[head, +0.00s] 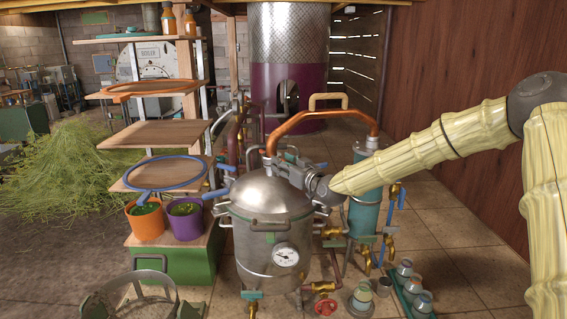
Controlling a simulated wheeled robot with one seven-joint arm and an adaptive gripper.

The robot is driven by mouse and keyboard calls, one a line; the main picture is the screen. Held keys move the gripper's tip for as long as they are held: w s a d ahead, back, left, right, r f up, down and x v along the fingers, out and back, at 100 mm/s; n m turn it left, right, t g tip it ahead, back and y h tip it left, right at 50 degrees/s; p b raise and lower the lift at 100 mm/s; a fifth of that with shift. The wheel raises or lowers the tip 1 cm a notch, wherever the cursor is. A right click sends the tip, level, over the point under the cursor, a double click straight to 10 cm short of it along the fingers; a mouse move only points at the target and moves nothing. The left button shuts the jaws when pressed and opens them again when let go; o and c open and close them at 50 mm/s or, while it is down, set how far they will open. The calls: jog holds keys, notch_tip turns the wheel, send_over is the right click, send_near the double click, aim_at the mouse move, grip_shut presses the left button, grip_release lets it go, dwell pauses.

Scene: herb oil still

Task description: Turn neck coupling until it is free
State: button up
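The steel still pot (268,200) stands in the middle of the head view, with a round dial gauge (285,255) on its front. A copper pipe (318,119) arches from above the pot's lid to the teal condenser (366,182) on the right. My arm reaches in from the right. My gripper (281,165) is at the lower left end of the copper pipe, just above the lid, where the neck is. The gripper covers most of the neck coupling, so its outline is not clear. The fingertips are too small and overlapped to show whether they grip it.
Wooden shelves (160,133) stand left of the pot, with orange and purple buckets (185,222) below. Brass valves and pipes crowd the pot's right side. Several small jars stand in a green rack (408,290) on the floor at lower right. Open tiled floor lies further right.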

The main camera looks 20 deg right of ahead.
jog(key=shift+w, duration=0.1)
grip_shut()
